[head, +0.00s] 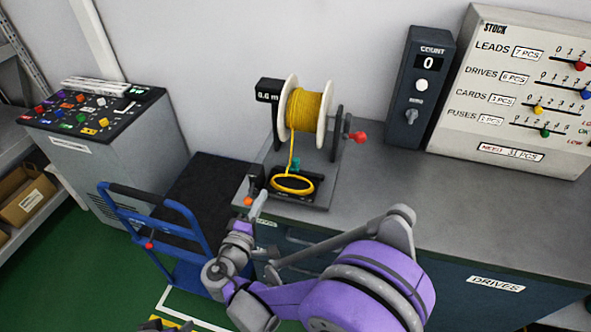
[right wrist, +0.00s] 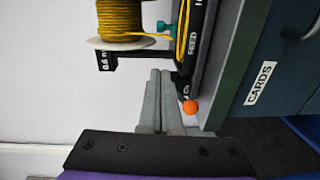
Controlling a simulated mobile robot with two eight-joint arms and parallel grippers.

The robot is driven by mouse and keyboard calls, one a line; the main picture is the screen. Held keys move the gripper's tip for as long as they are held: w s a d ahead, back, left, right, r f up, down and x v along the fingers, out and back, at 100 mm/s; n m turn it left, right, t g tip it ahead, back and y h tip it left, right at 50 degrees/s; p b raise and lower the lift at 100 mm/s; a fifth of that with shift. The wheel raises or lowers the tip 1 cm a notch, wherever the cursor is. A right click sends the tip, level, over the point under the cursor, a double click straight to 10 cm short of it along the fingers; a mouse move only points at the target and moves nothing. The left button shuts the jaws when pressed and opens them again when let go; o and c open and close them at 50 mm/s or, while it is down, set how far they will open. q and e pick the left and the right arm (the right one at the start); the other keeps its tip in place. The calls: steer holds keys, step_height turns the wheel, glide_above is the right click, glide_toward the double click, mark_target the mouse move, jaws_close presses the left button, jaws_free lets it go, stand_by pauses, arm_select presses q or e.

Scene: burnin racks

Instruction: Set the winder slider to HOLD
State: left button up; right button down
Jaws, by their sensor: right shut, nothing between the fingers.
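The winder stands on the left end of the bench: a white spool (head: 322,120) of yellow cable on a dark base, with a red crank knob (head: 357,136) and a "0.6 m" display (head: 270,90). An orange knob (head: 248,201), probably the slider's, is at the base's front-left corner. It also shows in the right wrist view (right wrist: 190,107). A HOLD mark is not readable. My right gripper (head: 262,194) is shut and empty, its fingertips close beside the orange knob; contact cannot be told. The right wrist view shows the closed fingers (right wrist: 161,74) left of the knob.
A yellow cable coil (head: 292,184) and a teal part (head: 297,165) sit on the winder base. A COUNT box (head: 426,88) and STOCK panel (head: 520,90) stand at the bench's back right. A blue cart (head: 150,205) stands left. The bench's middle is clear.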

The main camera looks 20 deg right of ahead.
steer(key=p+x, duration=0.1)
steer(key=x, duration=0.8)
steer(key=shift+w+r+p, duration=0.15)
steer(key=shift+r+p, duration=0.1)
steer(key=shift+p, duration=0.1)
steer(key=d, duration=0.1)
steer(key=w+d, duration=0.1)
steer(key=d, duration=0.1)
steer(key=shift+w+d+f+p, duration=0.1)
steer(key=shift+d+f+p, duration=0.1)
steer(key=shift+p, duration=0.1)
steer(key=shift+d, duration=0.45)
arm_select(q)
steer(key=r, duration=0.1)
steer(key=w+r, duration=0.1)
steer(key=r, duration=0.1)
steer(key=shift+d+r, duration=0.1)
arm_select(e)
steer(key=s+d, duration=0.1)
steer(key=d, duration=0.1)
steer(key=s+d, duration=0.2)
steer(key=s+d+b, duration=0.1)
steer(key=d, duration=0.1)
steer(key=shift+s+d+f, duration=0.1)
steer(key=shift+s+d, duration=0.15)
arm_select(q)
steer(key=shift+s+f, duration=0.3)
steer(key=shift+f, duration=0.5)
arm_select(e)
steer(key=shift+w, duration=0.1)
